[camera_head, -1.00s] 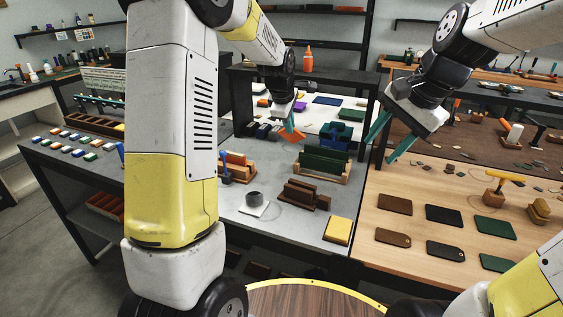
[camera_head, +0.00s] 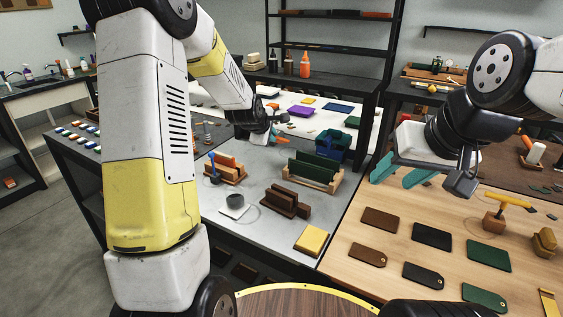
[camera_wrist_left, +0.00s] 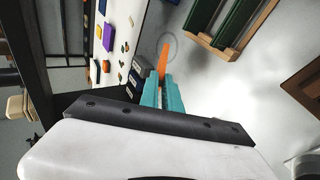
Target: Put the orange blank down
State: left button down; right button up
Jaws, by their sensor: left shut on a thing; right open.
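The orange blank (camera_head: 283,143) is at the back of the grey table (camera_head: 262,232), left of the blue bin. My left gripper (camera_head: 273,134) is shut on it. In the left wrist view the blank (camera_wrist_left: 164,57) shows as a thin strip, nearly edge-on, sticking out past the teal fingers (camera_wrist_left: 162,94) over the grey surface. I cannot tell whether it touches the surface. A faint ring shows around its far end. My right gripper (camera_head: 402,172) is open and empty, its teal fingers apart over the wooden table's left edge.
A wooden rack of green boards (camera_head: 315,168) stands just right of the blank. The blue bin (camera_head: 332,145), a brown rack (camera_head: 286,203), an orange-and-brown rack (camera_head: 226,170), a grey cup (camera_head: 235,202) and a yellow block (camera_head: 311,240) stand nearby. Dark blocks (camera_wrist_left: 137,74) lie beside my left fingers.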

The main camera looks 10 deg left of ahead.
pick_arm(q)
notch_tip(320, 180, down, 7)
jog(key=shift+f, duration=0.15)
dwell(0.4)
jog(key=c, duration=1.7)
grip_release()
jog(key=v, duration=0.8)
